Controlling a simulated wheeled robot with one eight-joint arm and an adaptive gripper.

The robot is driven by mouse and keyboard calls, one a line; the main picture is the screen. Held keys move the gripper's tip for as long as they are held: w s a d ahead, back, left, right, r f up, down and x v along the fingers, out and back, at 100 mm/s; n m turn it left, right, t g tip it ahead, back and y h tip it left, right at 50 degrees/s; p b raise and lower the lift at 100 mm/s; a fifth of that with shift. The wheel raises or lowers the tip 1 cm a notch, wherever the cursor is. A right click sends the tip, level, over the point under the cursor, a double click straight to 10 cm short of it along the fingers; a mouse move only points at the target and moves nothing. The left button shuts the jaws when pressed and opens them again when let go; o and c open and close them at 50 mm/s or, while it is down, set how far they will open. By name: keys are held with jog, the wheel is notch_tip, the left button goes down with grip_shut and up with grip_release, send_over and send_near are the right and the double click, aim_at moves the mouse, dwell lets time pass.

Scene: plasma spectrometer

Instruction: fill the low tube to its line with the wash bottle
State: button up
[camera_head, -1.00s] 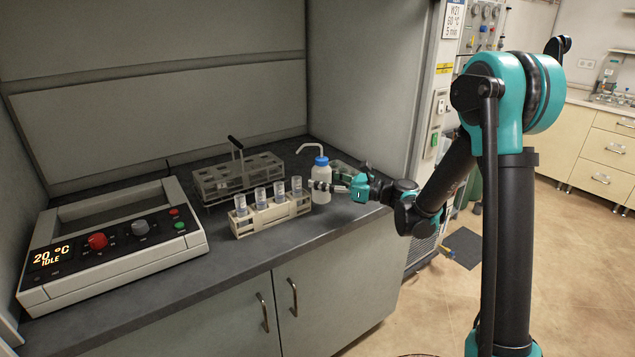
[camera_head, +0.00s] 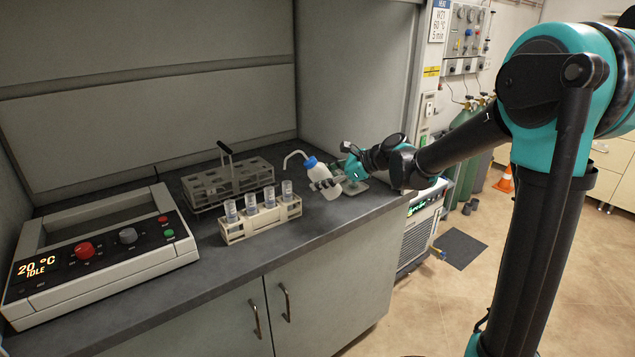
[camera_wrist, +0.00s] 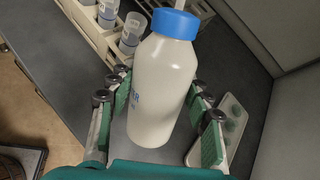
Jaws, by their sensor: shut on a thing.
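The wash bottle (camera_head: 322,178) is white with a blue cap and a bent spout that points left. My gripper (camera_head: 330,187) is shut on its body and holds it tilted to the left, right of the tube rack. In the wrist view the bottle (camera_wrist: 160,92) fills the middle, between my gripper's fingers (camera_wrist: 155,115). Several clear tubes (camera_head: 250,204) stand in the small beige rack (camera_head: 262,222). Two tubes (camera_wrist: 132,30) show in the wrist view behind the bottle. Their liquid levels and lines are too small to tell, so I cannot say which tube is low.
A larger grey rack with a handle (camera_head: 228,184) stands behind the beige rack. A heating unit (camera_head: 100,250) reading 20 °C IDLE sits at left. A small tray (camera_wrist: 232,125) lies beside the bottle. The hood walls bound the bench; its front strip is clear.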

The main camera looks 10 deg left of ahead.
jog(key=shift+w+d+r+h, duration=0.15)
jog(key=shift+d+r+h, duration=0.15)
jog(key=shift+h, duration=0.3)
jog(key=shift+f, duration=1.5)
jog(key=shift+o, duration=0.8)
jog(key=c, duration=0.4)
jog(key=shift+c, duration=0.4)
